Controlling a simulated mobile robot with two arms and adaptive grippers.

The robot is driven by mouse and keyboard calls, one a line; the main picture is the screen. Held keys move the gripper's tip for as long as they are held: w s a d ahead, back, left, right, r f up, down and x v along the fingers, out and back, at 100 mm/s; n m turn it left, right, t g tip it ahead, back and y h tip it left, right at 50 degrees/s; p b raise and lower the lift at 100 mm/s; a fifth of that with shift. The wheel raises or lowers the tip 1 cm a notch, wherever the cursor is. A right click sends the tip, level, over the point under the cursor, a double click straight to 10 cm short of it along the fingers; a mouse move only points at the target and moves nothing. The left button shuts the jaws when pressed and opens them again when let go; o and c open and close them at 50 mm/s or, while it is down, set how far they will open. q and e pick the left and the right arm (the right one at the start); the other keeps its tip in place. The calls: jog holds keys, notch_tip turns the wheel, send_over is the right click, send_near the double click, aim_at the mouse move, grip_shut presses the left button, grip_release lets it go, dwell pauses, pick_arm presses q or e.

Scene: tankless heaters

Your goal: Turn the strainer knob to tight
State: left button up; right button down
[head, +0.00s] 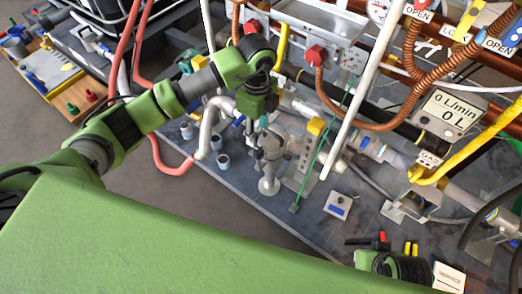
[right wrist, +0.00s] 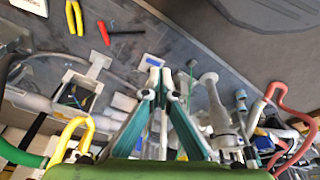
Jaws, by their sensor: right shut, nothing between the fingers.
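A grey, valve-like body (head: 270,148) on a round-footed stand is near the middle of the head view; it looks like the strainer. A similar pale post and body (right wrist: 212,100) shows right of the fingers in the right wrist view. I cannot make out a separate knob or its marking. My left gripper (head: 263,122) points down at the top of the grey body; its fingertips are hidden or too small, and contact is unclear. My right gripper (right wrist: 159,76) is shut and empty, teal with pale tips.
A thin green rod (head: 325,145) and white pipe (head: 352,90) stand right of the grey body. A gauge box (head: 451,112) and copper hoses crowd the right.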

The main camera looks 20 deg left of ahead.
aim_at(258, 149)
pick_arm(q)
notch_tip(258, 149, down, 6)
jog(key=shift+f+b, duration=0.15)
jog(key=shift+b, duration=0.45)
notch_tip(258, 149, down, 4)
jog(key=shift+r+b, duration=0.2)
jog(key=shift+b, duration=0.2)
jog(key=shift+f, duration=0.45)
pick_arm(e)
jog(key=v, duration=0.3)
jog(key=shift+s+r, duration=0.2)
jog(key=shift+r, duration=0.05)
pick_arm(q)
jog(key=c, duration=1.1)
